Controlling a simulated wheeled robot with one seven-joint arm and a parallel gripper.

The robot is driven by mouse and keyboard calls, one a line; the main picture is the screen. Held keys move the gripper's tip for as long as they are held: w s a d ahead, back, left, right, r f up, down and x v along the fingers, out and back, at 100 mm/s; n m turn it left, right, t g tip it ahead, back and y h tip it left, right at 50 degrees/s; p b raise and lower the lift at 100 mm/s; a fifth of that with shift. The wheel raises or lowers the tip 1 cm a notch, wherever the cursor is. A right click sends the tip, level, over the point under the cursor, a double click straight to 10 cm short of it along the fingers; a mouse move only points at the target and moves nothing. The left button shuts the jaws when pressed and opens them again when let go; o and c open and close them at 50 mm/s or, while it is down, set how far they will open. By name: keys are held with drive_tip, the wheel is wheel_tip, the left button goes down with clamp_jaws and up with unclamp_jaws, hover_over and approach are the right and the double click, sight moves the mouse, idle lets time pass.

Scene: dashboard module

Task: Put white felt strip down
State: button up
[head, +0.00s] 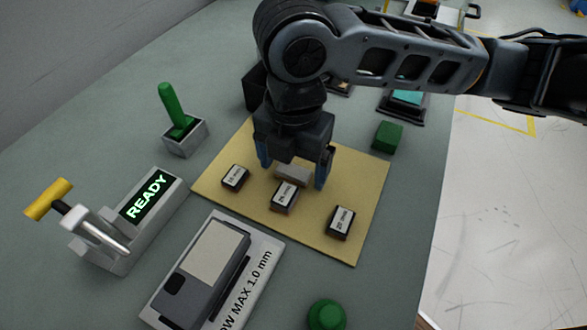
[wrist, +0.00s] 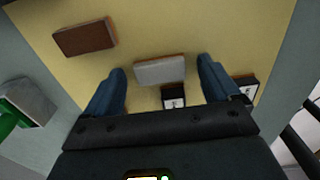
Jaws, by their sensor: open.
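The white felt strip (head: 293,173), a small pale grey-white block with a brownish edge, appears to lie on the yellow mat (head: 220,190). It also shows in the wrist view (wrist: 160,70), level with the fingertips. My gripper (head: 293,172) is open, with its blue fingers on either side of the strip. In the wrist view (wrist: 161,68) gaps show between the strip and both fingers. A brown strip (wrist: 85,38) lies on the mat at the upper left of the wrist view; my gripper seems to hide it in the head view.
Labelled blocks stand on the mat at left (head: 235,177), middle (head: 284,196) and right (head: 340,222); the middle one is close to the strip. A green lever (head: 173,108), READY display (head: 146,199), grey gauge (head: 205,265) and green block (head: 387,136) surround the mat.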

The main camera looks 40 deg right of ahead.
sight(293, 170)
drive_tip(key=c, duration=1.2)
drive_tip(key=shift+r, duration=0.1)
drive_tip(key=shift+r, duration=0.45)
wheel_tip(293, 170, up, 3)
drive_tip(key=shift+r, duration=0.15)
drive_tip(key=s+d+r+p, duration=0.2)
drive_tip(key=s+d+r, duration=0.4)
drive_tip(key=s+d, duration=0.2)
drive_tip(key=shift+d+r+p, duration=0.2)
drive_tip(key=shift+r+p, duration=0.15)
drive_tip(key=shift+r, duration=0.05)
